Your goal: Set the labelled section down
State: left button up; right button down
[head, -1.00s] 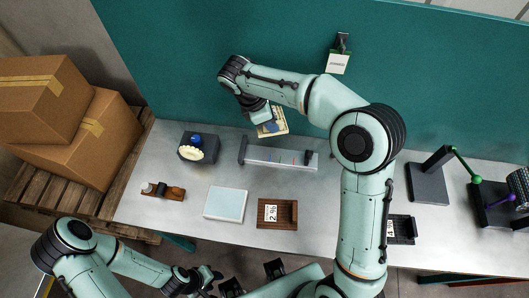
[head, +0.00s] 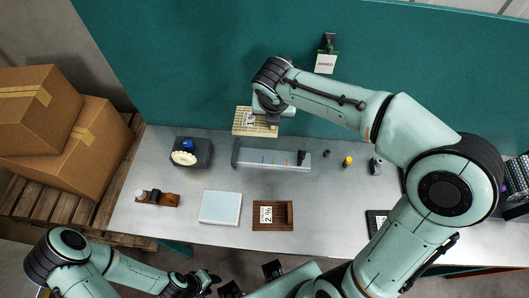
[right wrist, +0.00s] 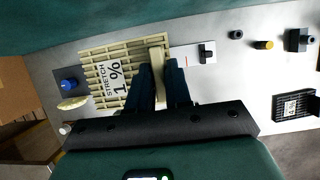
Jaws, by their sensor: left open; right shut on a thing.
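The labelled section is a tan slatted panel (head: 243,128) with a white label. In the right wrist view, the panel (right wrist: 92,60) carries a label reading "STRETCH 1 %". My right gripper (head: 272,117) is shut on the panel's right part and covers some of it. In the right wrist view, the fingers (right wrist: 165,84) close around a tan bar at that side. The panel appears behind the long grey gauge, near the green wall; its height above the table is unclear. My left gripper (head: 206,281) is open and empty, in front of the table's near edge.
A brown tray marked 2 % (head: 290,216), a white pad (head: 220,207) and a long grey gauge (head: 272,159) stand on the table. A dark box with a blue knob (head: 205,153) is left of the gauge. A black tray (head: 376,222) is partly behind my right arm.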

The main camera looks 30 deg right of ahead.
pick_arm(q)
jog(key=f+b, duration=0.1)
jog(key=s+f+b, duration=0.1)
jog(key=f, duration=0.1)
jog(key=s+f+b, duration=0.1)
jog(key=f+b, duration=0.1)
jog(key=shift+s+f, duration=0.1)
jog(key=shift+s, duration=0.15)
pick_arm(e)
notch_tip(320, 180, down, 18)
jog(key=shift+f, duration=0.15)
jog(key=c, duration=1.1)
grip_release()
jog(key=shift+o, duration=0.2)
pick_arm(q)
jog(key=r+p, duration=0.1)
jog(key=w+r+p, duration=0.1)
jog(key=shift+r, duration=0.35)
pick_arm(e)
jog(key=v, duration=1.2)
